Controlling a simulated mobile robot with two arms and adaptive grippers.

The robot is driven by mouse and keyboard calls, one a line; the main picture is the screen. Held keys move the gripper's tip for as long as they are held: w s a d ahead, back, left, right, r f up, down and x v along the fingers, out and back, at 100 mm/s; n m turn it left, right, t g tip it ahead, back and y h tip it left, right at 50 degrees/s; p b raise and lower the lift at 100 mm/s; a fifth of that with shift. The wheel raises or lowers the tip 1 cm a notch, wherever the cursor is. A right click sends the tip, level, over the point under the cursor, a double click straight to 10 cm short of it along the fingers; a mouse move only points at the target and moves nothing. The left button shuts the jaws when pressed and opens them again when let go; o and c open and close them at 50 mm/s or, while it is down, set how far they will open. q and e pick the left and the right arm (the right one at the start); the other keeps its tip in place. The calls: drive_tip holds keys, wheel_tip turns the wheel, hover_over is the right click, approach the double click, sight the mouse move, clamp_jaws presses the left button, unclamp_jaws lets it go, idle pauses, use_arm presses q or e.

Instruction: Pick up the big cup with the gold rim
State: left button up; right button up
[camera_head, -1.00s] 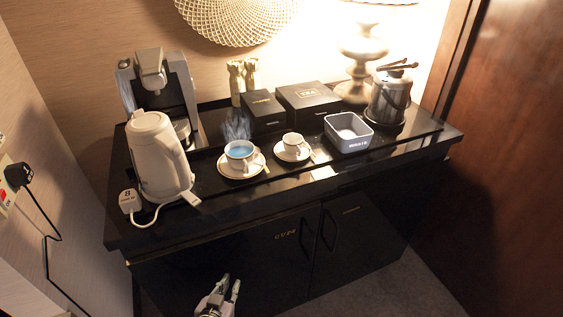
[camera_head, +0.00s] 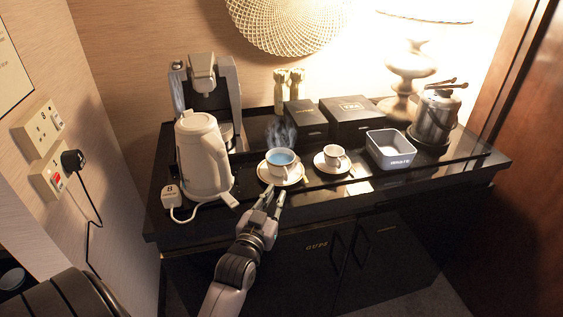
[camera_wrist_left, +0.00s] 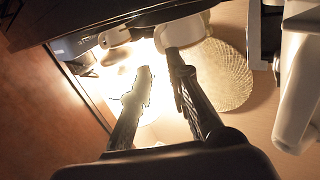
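The big cup (camera_head: 280,165) is white with a thin rim line and holds blue liquid with steam above it. It stands upright on a white saucer (camera_head: 293,180) on the black counter; its rim's gold colour is hard to make out. My left gripper (camera_head: 273,191) is open and empty, its fingers spread just in front of the saucer and pointing at the cup. In the left wrist view, the picture is upside down, with the big cup (camera_wrist_left: 187,31) beyond the right-hand fingertip, partly covered by it. My right gripper is not in view.
A smaller cup (camera_head: 334,154) on its own saucer stands just right of the big cup. A white kettle (camera_head: 199,158) stands close on the left. Black boxes (camera_head: 346,116) are behind, and a grey tray (camera_head: 390,150) is farther right. The counter's front edge lies below the gripper.

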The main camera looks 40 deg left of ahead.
sight(282, 167)
use_arm(q)
drive_tip(key=x, duration=0.3)
drive_tip(key=shift+p+x, duration=0.9)
drive_tip(key=shift+x, duration=1.75)
drive_tip(key=shift+d, duration=0.1)
drive_tip(key=shift+c, duration=0.2)
clamp_jaws()
drive_tip(key=shift+r, duration=0.1)
